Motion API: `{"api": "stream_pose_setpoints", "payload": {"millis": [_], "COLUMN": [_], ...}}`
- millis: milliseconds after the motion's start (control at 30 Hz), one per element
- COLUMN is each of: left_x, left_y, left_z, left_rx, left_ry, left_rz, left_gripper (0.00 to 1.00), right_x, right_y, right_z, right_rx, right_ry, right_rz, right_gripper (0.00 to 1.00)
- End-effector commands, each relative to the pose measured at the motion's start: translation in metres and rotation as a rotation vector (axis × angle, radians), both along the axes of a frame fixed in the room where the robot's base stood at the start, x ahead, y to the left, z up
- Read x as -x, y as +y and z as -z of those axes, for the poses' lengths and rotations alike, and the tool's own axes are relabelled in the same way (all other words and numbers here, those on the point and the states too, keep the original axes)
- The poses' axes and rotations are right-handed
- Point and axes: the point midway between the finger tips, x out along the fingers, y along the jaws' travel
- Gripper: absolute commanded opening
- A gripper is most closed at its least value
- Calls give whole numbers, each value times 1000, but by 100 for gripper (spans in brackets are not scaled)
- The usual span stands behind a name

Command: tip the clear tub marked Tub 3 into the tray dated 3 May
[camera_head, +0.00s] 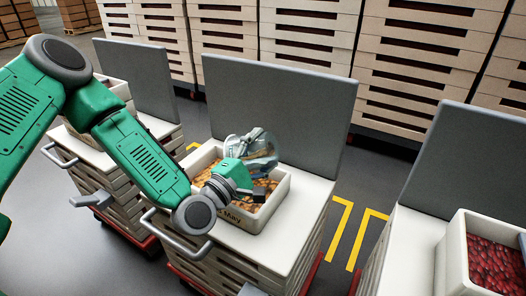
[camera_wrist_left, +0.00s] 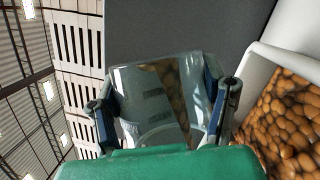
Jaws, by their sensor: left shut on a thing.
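My left gripper (camera_head: 250,172) is shut on a clear tub (camera_head: 264,150) and holds it tilted above a cream tray (camera_head: 283,195) on the middle cart. The tray's front wall shows the word "May"; its day number is hidden by my arm. Orange-brown candies (camera_head: 206,173) lie in the tray. In the left wrist view the tub (camera_wrist_left: 135,78) sits between the two fingers (camera_wrist_left: 163,105), with blurred, unreadable marks on it. Brown candies show in or through the tub; I cannot tell which. The tray's candies (camera_wrist_left: 285,120) show at the right.
A tall grey panel (camera_head: 280,100) stands behind the tray. Another cream tray (camera_head: 453,255) with red candies is on the right cart. A left cart also carries a tray (camera_head: 118,88), partly hidden by my arm. Yellow-marked floor (camera_head: 350,235) separates the middle and right carts.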

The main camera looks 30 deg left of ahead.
Motion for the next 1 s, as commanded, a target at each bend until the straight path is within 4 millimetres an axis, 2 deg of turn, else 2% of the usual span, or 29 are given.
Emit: {"api": "stream_pose_setpoints", "payload": {"millis": [167,400,500,633,900,1000], "left_x": [0,-3,-4,-4,-4,-4], "left_y": [-3,-22,-28,-32,-31,-32], "left_z": [-2,-2,2,9,12,11], "left_rx": [-45,-404,-540,-636,-647,-702], "left_ry": [7,58,76,93,94,101], "left_rz": [2,6,5,2,0,2], "left_gripper": [30,30,30,30,30,30], "right_x": [0,-1,-1,0,0,0], "right_y": [0,0,0,0,0,0], "right_z": [-8,-54,-68,-74,-71,-80], "right_rx": [0,0,0,0,0,0], "right_ry": [0,-1,-1,0,0,1], "right_rz": [0,0,0,0,0,0], "right_gripper": [0,0,0,0,0,0]}}
